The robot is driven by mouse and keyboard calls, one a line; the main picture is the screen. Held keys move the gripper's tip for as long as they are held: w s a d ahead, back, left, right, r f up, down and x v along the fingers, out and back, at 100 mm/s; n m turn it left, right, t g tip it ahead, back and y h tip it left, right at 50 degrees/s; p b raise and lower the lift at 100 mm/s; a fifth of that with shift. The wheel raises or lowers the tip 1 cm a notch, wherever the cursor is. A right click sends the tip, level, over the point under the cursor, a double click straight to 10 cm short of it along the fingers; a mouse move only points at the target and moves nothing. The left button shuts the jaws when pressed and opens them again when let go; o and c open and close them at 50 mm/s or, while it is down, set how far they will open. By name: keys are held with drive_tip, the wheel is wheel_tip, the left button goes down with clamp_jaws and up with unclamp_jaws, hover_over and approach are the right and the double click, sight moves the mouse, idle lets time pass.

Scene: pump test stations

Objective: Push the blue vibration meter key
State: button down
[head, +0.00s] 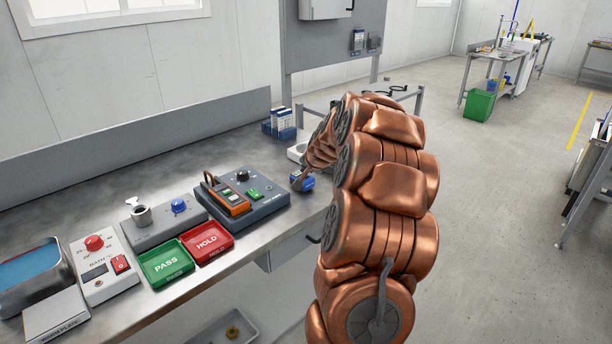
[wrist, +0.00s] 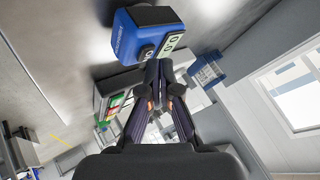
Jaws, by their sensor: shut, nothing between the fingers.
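The blue vibration meter (head: 307,183) is a small box on the bench near its right end, beside the end of my arm. It also shows large at the top of the wrist view (wrist: 128,38), with a dark round part and a pale panel on the side facing my fingers. My gripper (wrist: 159,70) is shut and empty, its fingertips just below that side. I cannot tell whether they touch it. In the head view the end of my arm covers part of the meter, and I cannot make out its key.
On the steel bench (head: 160,308) stand a grey unit with an orange meter (head: 228,197), a red HOLD tray (head: 207,242), a green PASS tray (head: 166,262), a blue-knobbed box (head: 165,222) and a bath controller (head: 105,268). Blue-white boxes (head: 281,122) stand behind.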

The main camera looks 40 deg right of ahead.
sight(307, 177)
drive_tip(key=shift+r, duration=0.25)
drive_tip(key=shift+r+p, duration=1.4)
drive_tip(key=shift+r, duration=1.6)
drive_tip(key=s+a+r+n+g+y+p, duration=0.1)
drive_tip(key=s+a+n+y, duration=0.15)
drive_tip(key=a, duration=0.75)
drive_tip(key=s+a+r+n+g+y+p, duration=0.1)
drive_tip(key=s+a+n+p, duration=0.15)
drive_tip(key=a, duration=0.85)
drive_tip(key=s+a+r+n+g+y+p, duration=0.1)
drive_tip(key=s+a+r+n, duration=0.2)
drive_tip(key=a, duration=0.7)
drive_tip(key=s+a+n+g+p, duration=0.1)
drive_tip(key=s+a, duration=0.3)
drive_tip(key=s, duration=0.6)
drive_tip(key=s+a+n+g+p, duration=0.1)
drive_tip(key=s+a+n+g, duration=0.2)
drive_tip(key=s, duration=0.7)
drive_tip(key=s+a+n+g+p, duration=0.1)
drive_tip(key=s+a, duration=0.4)
drive_tip(key=s, duration=0.5)
drive_tip(key=shift+a+f+n+g+p, duration=0.3)
drive_tip(key=shift+n+g, duration=0.3)
drive_tip(key=shift+g, duration=0.4)
